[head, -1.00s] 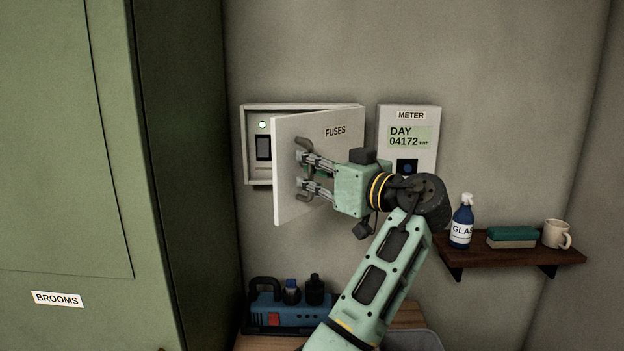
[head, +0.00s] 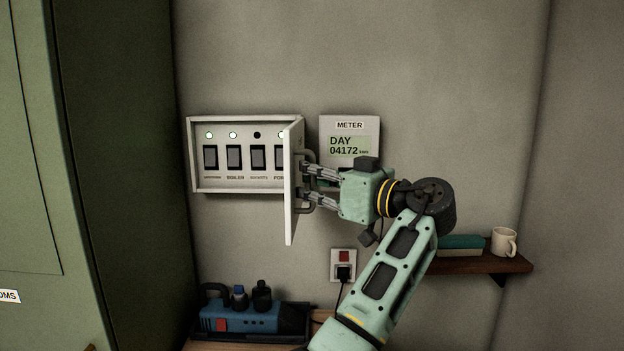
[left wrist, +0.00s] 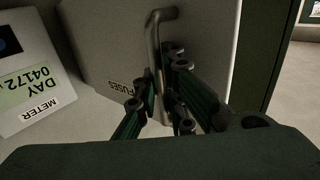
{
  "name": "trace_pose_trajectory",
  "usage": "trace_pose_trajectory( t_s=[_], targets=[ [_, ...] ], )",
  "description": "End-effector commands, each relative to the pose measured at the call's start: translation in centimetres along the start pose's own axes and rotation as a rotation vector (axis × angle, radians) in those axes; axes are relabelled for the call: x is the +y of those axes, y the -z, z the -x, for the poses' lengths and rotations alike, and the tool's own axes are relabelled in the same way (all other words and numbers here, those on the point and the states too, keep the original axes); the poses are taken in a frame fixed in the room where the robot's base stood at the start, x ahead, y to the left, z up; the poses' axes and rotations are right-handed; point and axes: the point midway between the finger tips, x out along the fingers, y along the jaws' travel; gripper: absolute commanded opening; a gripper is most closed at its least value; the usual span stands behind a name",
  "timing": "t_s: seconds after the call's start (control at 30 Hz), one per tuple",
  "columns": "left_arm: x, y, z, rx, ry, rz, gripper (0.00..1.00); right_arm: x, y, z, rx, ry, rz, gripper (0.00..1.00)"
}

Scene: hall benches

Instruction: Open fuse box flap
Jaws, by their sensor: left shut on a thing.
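The fuse box (head: 240,187) is on the wall in the head view. Its white flap (head: 291,215) is hinged on the right and stands well out from the wall, nearly edge-on to me. Several dark switches show inside, with three green lamps lit and one dark. My left gripper (head: 307,186) is shut on the flap's bent handle (head: 308,157), at the flap's right side. In the left wrist view the fingers close around the grey handle (left wrist: 153,40) on the flap (left wrist: 100,40), beside the FUSES label. My right gripper is out of view.
The meter (head: 349,126) is on the wall just right of the flap, partly behind my gripper. A green cabinet (head: 110,150) stands at left. Below are a blue tool (head: 240,318) and a socket (head: 343,262) with a plug. A shelf (head: 480,264) holds a mug (head: 504,241).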

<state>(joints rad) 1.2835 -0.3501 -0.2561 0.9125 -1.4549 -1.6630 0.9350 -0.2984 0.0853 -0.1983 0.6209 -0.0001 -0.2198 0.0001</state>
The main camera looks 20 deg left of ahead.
Motion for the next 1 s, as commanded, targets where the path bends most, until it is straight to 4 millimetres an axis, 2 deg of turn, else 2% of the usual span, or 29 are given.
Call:
trace_pose_trajectory(
  t_s=[0.2,0.67,0.7,0.77,1.0],
  targets=[
    [0.13,-0.55,0.03,-0.008,0.033,-0.013,0.0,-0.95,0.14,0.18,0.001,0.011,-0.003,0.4],
    [0.15,-0.7,0.03,-0.011,0.038,-0.013,0.0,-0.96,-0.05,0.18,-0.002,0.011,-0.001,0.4],
    [0.14,-0.72,0.03,-0.012,0.039,-0.013,0.11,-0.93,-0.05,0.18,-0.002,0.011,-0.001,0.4],
    [0.15,-0.66,0.03,-0.011,0.038,-0.012,0.16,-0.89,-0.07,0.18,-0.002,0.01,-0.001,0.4],
    [0.11,-0.32,-0.03,-0.005,0.038,-0.005,0.17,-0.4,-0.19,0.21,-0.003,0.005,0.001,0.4]
  ],
)
